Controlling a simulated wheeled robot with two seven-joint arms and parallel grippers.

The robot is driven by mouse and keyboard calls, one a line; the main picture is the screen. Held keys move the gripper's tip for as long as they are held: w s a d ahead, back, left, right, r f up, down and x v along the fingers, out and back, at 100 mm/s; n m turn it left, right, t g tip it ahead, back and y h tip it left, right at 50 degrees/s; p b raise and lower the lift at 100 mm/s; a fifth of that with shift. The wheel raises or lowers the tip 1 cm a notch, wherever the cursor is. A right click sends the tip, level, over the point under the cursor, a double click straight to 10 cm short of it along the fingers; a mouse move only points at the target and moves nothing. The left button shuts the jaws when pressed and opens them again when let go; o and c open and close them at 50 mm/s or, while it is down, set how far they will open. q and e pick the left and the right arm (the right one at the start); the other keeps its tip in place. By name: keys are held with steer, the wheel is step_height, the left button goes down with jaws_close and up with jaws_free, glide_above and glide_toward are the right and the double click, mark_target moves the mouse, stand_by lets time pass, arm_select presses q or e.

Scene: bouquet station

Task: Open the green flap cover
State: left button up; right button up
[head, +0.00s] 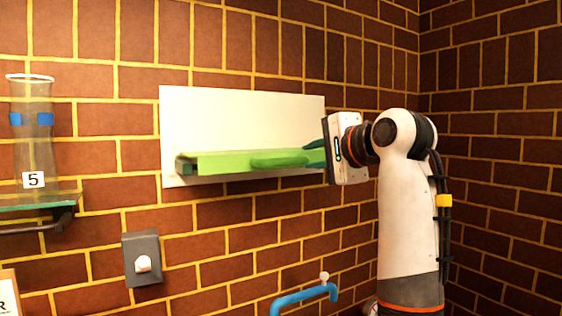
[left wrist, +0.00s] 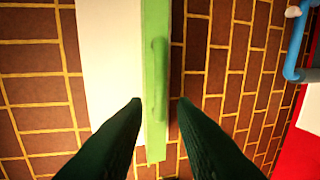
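The green flap cover (head: 215,163) is a long, narrow bar along the lower part of a white panel (head: 240,115) on the brick wall. A darker green handle (head: 280,159) runs along its front, toward its right end. My left gripper (head: 312,152) is at the right end of the flap. In the left wrist view my left gripper (left wrist: 158,104) is open, its dark fingers apart. The flap (left wrist: 154,135) and its handle (left wrist: 160,78) show beyond and between the fingertips; I cannot tell whether they touch. My right gripper is not in view.
A glass vase (head: 36,145) labelled 5 stands on a glass shelf (head: 40,199) at the left. A grey box with a white knob (head: 142,262) is on the wall below. A blue pipe (head: 300,295) is at the bottom. The wall space around the panel is clear.

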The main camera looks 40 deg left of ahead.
mark_target(286, 161)
arm_select(q)
steer(key=p+x, duration=0.3)
steer(key=x, duration=0.7)
steer(key=shift+w+a+r+p, duration=0.1)
steer(key=shift+a+p, duration=0.05)
steer(key=shift+p, duration=0.25)
steer(key=shift+w+a+f, duration=0.15)
steer(key=shift+a+f, duration=0.05)
steer(key=shift+a, duration=0.3)
steer(key=shift+a+f, duration=0.1)
jaws_close()
